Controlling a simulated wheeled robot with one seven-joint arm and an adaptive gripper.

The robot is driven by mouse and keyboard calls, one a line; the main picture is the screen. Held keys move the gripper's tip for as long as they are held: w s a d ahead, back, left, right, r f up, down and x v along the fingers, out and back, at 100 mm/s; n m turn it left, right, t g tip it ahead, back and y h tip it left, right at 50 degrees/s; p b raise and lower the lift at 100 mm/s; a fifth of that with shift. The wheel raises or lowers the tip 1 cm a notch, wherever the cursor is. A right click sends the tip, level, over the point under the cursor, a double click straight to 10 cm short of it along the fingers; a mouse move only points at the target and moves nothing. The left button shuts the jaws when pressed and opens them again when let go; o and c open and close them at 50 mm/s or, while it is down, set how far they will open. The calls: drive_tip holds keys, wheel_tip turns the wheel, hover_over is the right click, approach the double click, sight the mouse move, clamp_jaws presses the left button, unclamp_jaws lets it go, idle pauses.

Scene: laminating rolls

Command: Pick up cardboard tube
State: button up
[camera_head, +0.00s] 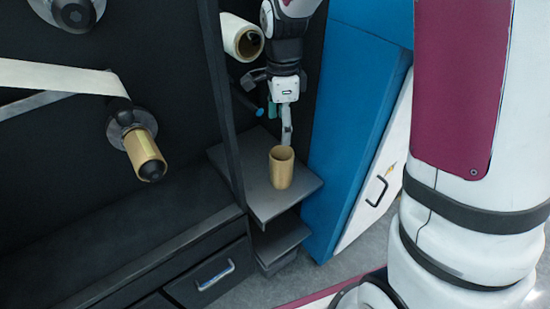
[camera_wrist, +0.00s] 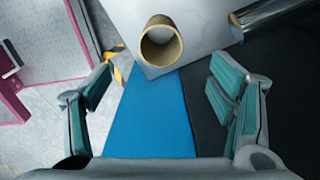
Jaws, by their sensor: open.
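A tan cardboard tube (camera_head: 281,172) stands upright on a small dark shelf (camera_head: 262,202). In the wrist view its open end (camera_wrist: 178,45) shows beyond the fingers, toward the top middle. My gripper (camera_head: 281,124) is above and behind the tube in the head view, pointing down. In the wrist view my gripper (camera_wrist: 158,98) has its two teal-padded fingers wide apart, with nothing between them. The tube is apart from both fingers.
Another tan tube (camera_head: 143,152) sits on a spindle of the dark machine at left. A white roll (camera_head: 240,38) is mounted close beside my arm. A blue panel (camera_head: 352,130) stands just right of the shelf. A drawer handle (camera_head: 214,276) sticks out below.

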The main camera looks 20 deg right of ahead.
sight(281, 148)
wheel_tip(281, 148, down, 8)
drive_tip(key=shift+f+b, duration=0.1)
drive_tip(key=shift+b, duration=0.8)
wheel_tip(281, 148, down, 5)
drive_tip(key=shift+d+f+b, duration=0.1)
drive_tip(key=shift+d+b, duration=0.05)
drive_tip(key=shift+b, duration=0.7)
drive_tip(key=c, duration=1.2)
